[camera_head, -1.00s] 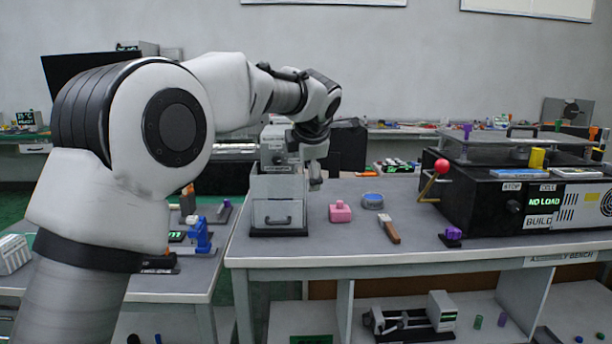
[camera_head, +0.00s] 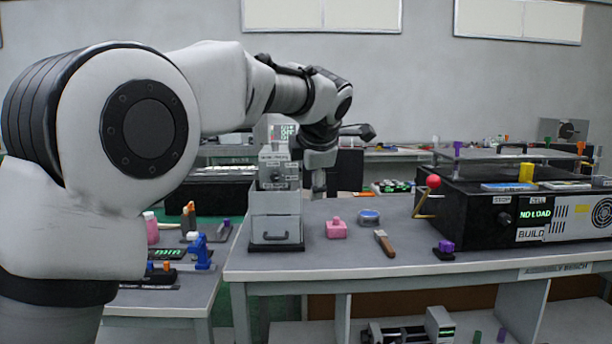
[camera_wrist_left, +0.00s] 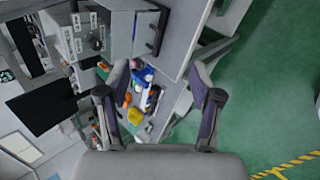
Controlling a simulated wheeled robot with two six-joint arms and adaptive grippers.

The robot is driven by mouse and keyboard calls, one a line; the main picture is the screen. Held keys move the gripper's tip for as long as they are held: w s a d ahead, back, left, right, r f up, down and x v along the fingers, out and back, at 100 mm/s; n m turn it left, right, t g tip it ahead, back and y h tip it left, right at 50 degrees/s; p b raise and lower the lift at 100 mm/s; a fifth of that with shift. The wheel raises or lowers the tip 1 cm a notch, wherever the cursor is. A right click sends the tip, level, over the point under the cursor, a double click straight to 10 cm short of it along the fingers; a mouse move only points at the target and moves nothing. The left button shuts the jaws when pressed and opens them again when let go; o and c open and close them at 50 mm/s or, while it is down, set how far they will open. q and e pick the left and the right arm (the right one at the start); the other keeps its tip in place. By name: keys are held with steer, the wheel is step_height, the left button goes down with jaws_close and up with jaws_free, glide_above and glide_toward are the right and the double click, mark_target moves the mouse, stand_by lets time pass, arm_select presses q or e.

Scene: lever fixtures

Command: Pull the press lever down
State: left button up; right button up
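A lever with a red ball knob (camera_head: 433,181) slants upward at the left end of the black machine (camera_head: 475,213). A grey boxy fixture (camera_head: 276,215) with small labels and a front drawer-like handle stands at the bench's left edge; I cannot tell which of the two is the press. My left gripper (camera_head: 319,180) is beside the grey fixture's right upper side, apart from the red knob. In the left wrist view the gripper (camera_wrist_left: 163,78) has its fingers spread, with nothing between them. My right gripper is out of view.
On the bench are a pink block (camera_head: 336,228), a blue round tin (camera_head: 369,217), a wooden-handled tool (camera_head: 385,243) and a purple-topped piece (camera_head: 444,249). A side table (camera_head: 180,300) at left holds a blue clamp-like tool (camera_head: 200,253).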

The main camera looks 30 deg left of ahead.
arm_select(q)
steer(key=v, duration=1.1)
steer(key=shift+a, duration=0.4)
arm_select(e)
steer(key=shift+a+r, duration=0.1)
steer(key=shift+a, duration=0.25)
